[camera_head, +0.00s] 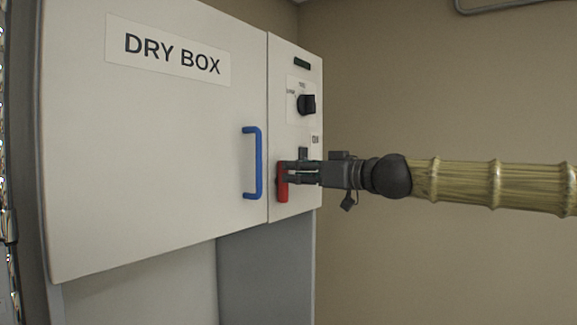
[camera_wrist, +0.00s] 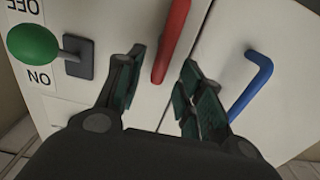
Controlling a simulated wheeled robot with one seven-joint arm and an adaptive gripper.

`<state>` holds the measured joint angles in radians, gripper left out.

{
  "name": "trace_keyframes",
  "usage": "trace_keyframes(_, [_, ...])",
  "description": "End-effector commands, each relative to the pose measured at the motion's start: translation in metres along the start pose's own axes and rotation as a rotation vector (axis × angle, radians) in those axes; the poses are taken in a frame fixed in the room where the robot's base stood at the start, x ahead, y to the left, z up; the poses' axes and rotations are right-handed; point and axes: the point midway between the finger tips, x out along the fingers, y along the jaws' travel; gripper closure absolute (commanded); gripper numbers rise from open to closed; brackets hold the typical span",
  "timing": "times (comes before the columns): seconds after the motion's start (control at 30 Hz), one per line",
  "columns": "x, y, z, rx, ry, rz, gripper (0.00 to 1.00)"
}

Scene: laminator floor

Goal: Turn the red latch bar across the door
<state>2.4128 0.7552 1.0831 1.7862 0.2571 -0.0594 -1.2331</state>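The red latch bar (camera_head: 282,188) hangs upright on the narrow side panel, just right of the door seam. In the wrist view the red bar (camera_wrist: 172,40) comes down between the two fingers. My gripper (camera_head: 288,171) reaches in from the right at the bar in the head view and partly covers it. In the wrist view my gripper (camera_wrist: 163,66) is open, with a finger on each side of the bar and visible gaps. The white door (camera_head: 160,150), labelled DRY BOX, looks closed, with a blue handle (camera_head: 257,163) left of the bar.
A green ball-ended lever (camera_wrist: 34,46) with ON and OFF marks sits on the panel beside my gripper. A black knob (camera_head: 306,104) is higher on the panel. The blue handle (camera_wrist: 252,85) stands out close to one finger. Right of the cabinet is bare wall.

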Motion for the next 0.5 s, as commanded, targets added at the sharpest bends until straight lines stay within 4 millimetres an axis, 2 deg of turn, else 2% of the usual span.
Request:
trace_keyframes(0.2, [0.021,0.0,-0.001,0.002,-0.001,0.0,0.62])
trace_keyframes(0.5, [0.029,0.0,0.0,0.001,0.001,0.0,0.62])
